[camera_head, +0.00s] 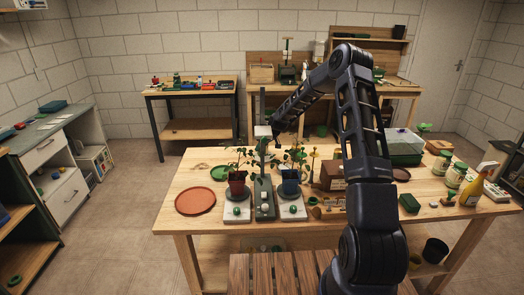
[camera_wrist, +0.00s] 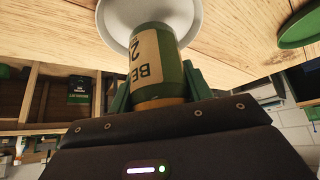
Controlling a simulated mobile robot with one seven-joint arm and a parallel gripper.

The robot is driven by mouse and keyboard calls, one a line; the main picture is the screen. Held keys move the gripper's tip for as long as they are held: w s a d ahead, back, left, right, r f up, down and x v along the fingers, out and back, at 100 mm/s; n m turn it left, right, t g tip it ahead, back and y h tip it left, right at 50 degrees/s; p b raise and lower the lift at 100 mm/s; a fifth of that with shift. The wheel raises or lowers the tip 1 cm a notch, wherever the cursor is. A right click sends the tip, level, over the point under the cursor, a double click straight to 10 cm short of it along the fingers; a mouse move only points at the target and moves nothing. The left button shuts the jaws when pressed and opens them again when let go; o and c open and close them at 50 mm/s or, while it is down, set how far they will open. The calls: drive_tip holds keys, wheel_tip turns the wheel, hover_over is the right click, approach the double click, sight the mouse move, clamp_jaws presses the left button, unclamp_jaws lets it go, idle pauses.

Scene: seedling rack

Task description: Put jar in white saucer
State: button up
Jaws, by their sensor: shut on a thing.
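The jar (camera_wrist: 168,62) is green with a cream label and a tan-orange end, seen close up in the wrist view. My gripper (camera_wrist: 158,88) is shut on it, with a green finger on each side. The white saucer (camera_wrist: 112,26) lies on the wooden table at the top of the wrist view. The jar's far end overlaps the saucer in the picture; I cannot tell whether they touch. In the head view my arm reaches over the table to behind the potted plants, where the jar and the white saucer are not clearly visible.
A green saucer (camera_wrist: 297,27) lies beside the white one; it also shows in the head view (camera_head: 219,173). A terracotta saucer (camera_head: 195,201) lies front left. Potted plants in a red pot (camera_head: 237,188) and a blue pot (camera_head: 290,187) stand before the reach. Glass jars (camera_head: 456,176) stand right.

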drive_tip(key=shift+f, duration=1.15)
drive_tip(key=shift+f, duration=0.1)
drive_tip(key=o, duration=1)
drive_tip(key=shift+o, duration=0.2)
drive_tip(key=s+d+r+m+h, duration=0.1)
drive_tip(key=s+d+r, duration=0.4)
drive_tip(key=s+r, duration=0.55)
drive_tip(key=s+d+r+m+h, duration=0.2)
drive_tip(key=s+d+r, duration=0.3)
drive_tip(key=s+r, duration=0.6)
drive_tip(key=s+d+r+m+h, duration=0.1)
drive_tip(key=s+d+r, duration=0.4)
drive_tip(key=s+r, duration=0.6)
drive_tip(key=s+d+r+m, duration=0.2)
drive_tip(key=s+d, duration=0.1)
drive_tip(key=s, duration=1)
drive_tip(key=s+d+r+m, duration=0.2)
drive_tip(key=s+d, duration=0.2)
drive_tip(key=s, duration=0.8)
drive_tip(key=shift+s+m+h, duration=0.3)
drive_tip(key=shift+s+m, duration=0.1)
